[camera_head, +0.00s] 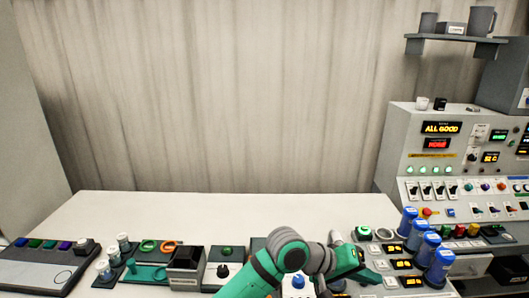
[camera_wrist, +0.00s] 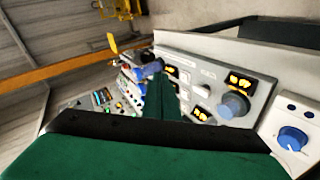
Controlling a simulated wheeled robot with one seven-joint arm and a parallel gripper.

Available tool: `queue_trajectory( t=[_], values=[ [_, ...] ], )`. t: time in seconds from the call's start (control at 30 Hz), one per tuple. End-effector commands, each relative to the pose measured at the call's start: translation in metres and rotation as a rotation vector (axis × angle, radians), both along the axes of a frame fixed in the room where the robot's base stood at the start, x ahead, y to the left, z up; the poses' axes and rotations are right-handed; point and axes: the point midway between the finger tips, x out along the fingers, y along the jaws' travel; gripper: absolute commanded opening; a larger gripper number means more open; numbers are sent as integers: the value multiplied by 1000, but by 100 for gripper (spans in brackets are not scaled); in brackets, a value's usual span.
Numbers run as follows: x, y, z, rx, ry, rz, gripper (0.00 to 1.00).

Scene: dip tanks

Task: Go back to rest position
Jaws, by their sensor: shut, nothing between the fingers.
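My gripper (camera_head: 370,274) is at the end of my green and grey arm, low in the head view and right of centre. It is shut and empty, over the left side of a control panel with amber displays (camera_head: 402,264). In the wrist view my closed green fingers (camera_wrist: 160,97) point toward that panel (camera_wrist: 208,72). I cannot tell the exact gap between the fingertips and the panel. My arm hides part of the table's front equipment.
Several blue cylinders (camera_head: 427,247) stand upright on the right of the panel, near my gripper. A large grey console (camera_head: 402,150) rises at the right. Small trays and a green holder (camera_head: 146,271) line the front left. The white table (camera_head: 220,212) is bare behind them.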

Motion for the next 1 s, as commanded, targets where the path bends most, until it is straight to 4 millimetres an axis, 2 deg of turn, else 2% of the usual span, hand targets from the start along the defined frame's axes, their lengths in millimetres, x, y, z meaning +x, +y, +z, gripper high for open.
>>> queue_trajectory(
  t=[0.03, 0.2, 0.4, 0.67, 0.87, 1.0],
  values=[
    [-2, -12, 4, -60, -20, 3, 0],
    [3, -37, 22, -240, -107, 48, 0],
    [9, -49, 37, -423, -198, 142, 0],
    [18, -39, 37, -593, -298, 325, 0],
    [19, -18, 18, -661, -362, 495, 0],
    [16, 4, -4, -672, -403, 624, 0]
  ],
)
